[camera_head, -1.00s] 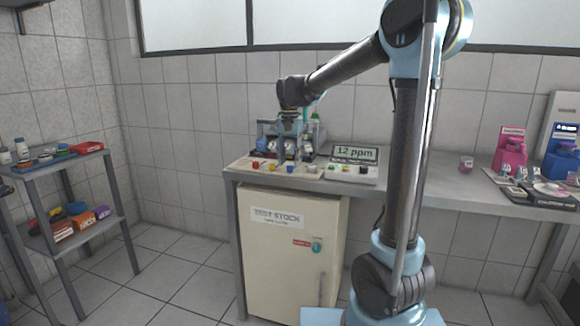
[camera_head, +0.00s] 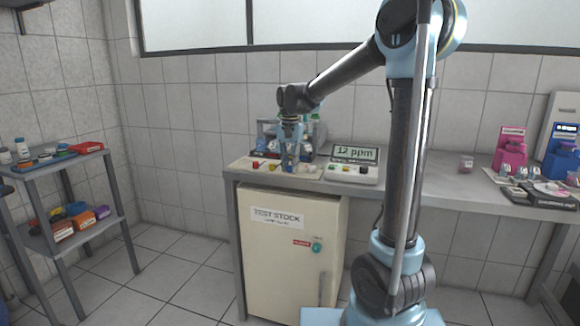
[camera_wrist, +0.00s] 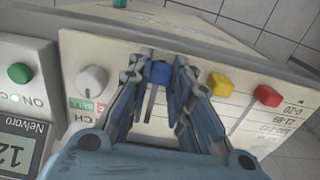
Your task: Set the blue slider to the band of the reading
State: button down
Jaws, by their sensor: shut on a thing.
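The blue slider (camera_wrist: 160,72) sits on a pale panel (camera_wrist: 125,50), at the upper end of its slot as the wrist view shows it. My gripper (camera_wrist: 160,76) is shut on the slider, one finger on each side. In the head view my gripper (camera_head: 290,168) points down at the panel and hides most of the slider. The meter (camera_head: 357,155) to the right reads 12 ppm. A yellow slider (camera_wrist: 219,84) and a red slider (camera_wrist: 267,95) stand beside the blue one. Band labels (camera_wrist: 285,121) at the panel's right appear upside down; one seems to read 0-20.
A white knob (camera_wrist: 92,82) stands close left of my fingers in the wrist view, with a green button (camera_wrist: 20,72) on the meter beyond. Bottles and gauges stand behind the panel.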

jog(key=shift+w+d, duration=0.25)
jog(key=shift+w, duration=0.8)
jog(key=c, duration=1.4)
grip_release()
jog(key=shift+c, duration=0.2)
notch_tip(320, 180, up, 12)
jog(key=s+d+f+n+t, duration=0.1)
jog(key=s+d+f, duration=0.7)
jog(key=s+d, duration=0.35)
jog(key=s+d+f+n+t, duration=0.1)
jog(key=s+d+f, duration=0.7)
jog(key=s+d, duration=0.3)
jog(key=s+d+f+n, duration=0.1)
jog(key=s+f, duration=0.8)
jog(key=f, duration=0.1)
jog(key=shift+s+d+f, duration=0.25)
jog(key=shift+d, duration=0.15)
